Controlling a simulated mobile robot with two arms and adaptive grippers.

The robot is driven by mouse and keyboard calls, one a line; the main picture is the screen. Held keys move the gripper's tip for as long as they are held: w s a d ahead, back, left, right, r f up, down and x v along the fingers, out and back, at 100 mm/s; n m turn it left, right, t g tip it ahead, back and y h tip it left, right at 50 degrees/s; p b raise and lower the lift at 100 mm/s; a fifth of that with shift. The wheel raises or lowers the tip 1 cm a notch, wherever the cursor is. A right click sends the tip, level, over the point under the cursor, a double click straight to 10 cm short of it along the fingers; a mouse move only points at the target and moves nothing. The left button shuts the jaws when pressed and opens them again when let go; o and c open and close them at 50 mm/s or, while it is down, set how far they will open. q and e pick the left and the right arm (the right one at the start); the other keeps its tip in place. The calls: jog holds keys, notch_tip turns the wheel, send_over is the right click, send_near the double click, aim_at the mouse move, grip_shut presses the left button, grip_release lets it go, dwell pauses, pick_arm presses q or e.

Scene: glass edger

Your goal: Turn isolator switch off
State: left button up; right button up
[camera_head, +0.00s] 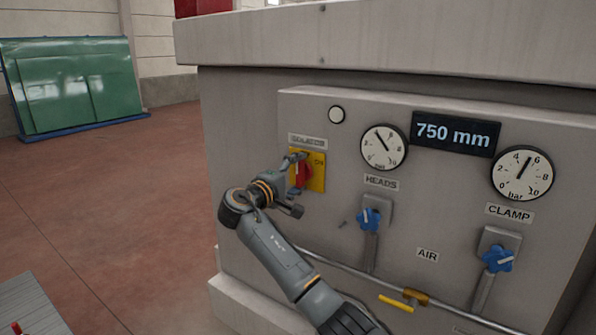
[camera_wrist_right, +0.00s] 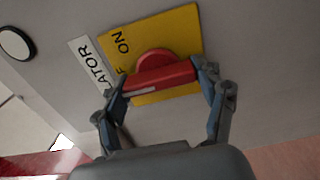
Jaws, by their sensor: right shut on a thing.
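The isolator switch is a red rotary handle (camera_head: 303,174) on a yellow plate (camera_head: 318,178), under a label reading "ISOLATOR", on the left of the machine's grey panel. "ON" is printed at the plate's right in the head view. In the right wrist view the red handle (camera_wrist_right: 158,77) lies between the two fingers of my right gripper (camera_wrist_right: 162,88), which is shut on it. The yellow plate (camera_wrist_right: 182,35) shows behind it with "ON" and part of "OFF". In the head view my right gripper (camera_head: 297,172) partly covers the handle. My left gripper is not in view.
To the right on the panel are a heads gauge (camera_head: 384,147), a 750 mm display (camera_head: 454,134), a clamp gauge (camera_head: 522,173) and blue knobs (camera_head: 369,218) (camera_head: 498,258). A pipe with a yellow lever (camera_head: 396,303) runs below. Open floor (camera_head: 120,210) lies left.

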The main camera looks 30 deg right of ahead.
dwell(0.4)
jog(key=o, duration=1.2)
jog(key=shift+a, duration=0.1)
jog(key=v, duration=1.1)
jog(key=shift+s+a+f, duration=0.1)
jog(key=shift+s+a, duration=0.1)
jog(key=shift+a, duration=0.15)
